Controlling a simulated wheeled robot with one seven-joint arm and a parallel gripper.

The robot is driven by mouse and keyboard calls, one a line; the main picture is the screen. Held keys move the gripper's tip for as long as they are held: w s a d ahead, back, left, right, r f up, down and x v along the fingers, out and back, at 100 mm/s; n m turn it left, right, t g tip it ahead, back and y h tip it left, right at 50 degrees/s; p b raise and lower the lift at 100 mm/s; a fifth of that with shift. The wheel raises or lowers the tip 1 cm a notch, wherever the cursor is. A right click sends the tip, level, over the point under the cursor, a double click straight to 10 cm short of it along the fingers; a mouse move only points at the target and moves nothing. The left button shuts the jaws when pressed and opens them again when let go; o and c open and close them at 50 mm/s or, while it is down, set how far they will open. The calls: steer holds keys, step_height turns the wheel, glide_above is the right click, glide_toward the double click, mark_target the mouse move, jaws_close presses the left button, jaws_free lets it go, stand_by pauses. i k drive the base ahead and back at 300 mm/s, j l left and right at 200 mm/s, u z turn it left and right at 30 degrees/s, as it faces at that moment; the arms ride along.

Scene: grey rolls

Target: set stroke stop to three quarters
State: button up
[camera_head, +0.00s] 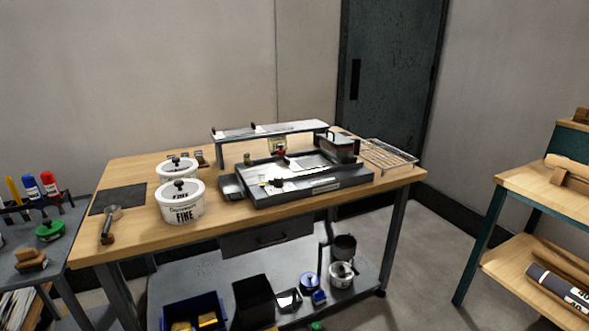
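A dark grey machine with a low flat bed (318,186) stands on the wooden workbench in the head view. A long raised bar (262,131) runs behind and above the bed. Small parts in red, yellow and black sit along the bed's top, and a dark box-shaped part (340,147) stands at its right back. A dark block (232,187) joins the bed's left end. I cannot tell which part is the stroke stop or how it is set. My gripper is not in view.
Two white tubs (182,213) marked FINE stand left of the machine. A dark mat (117,200) and a handled tool (107,232) lie at the left. A wire rack (388,155) is at the right. Bins and pots fill the lower shelf. Floor is clear between bench and right shelving (540,190).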

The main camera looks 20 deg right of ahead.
mark_target(281, 152)
steer(key=i+j+z, duration=0.15)
steer(key=j, duration=0.15)
steer(key=i+j+z, duration=0.15)
steer(key=j, duration=0.15)
steer(key=i+j+z, duration=0.15)
steer(key=j, duration=0.15)
steer(key=j+z, duration=0.15)
steer(key=j, duration=0.15)
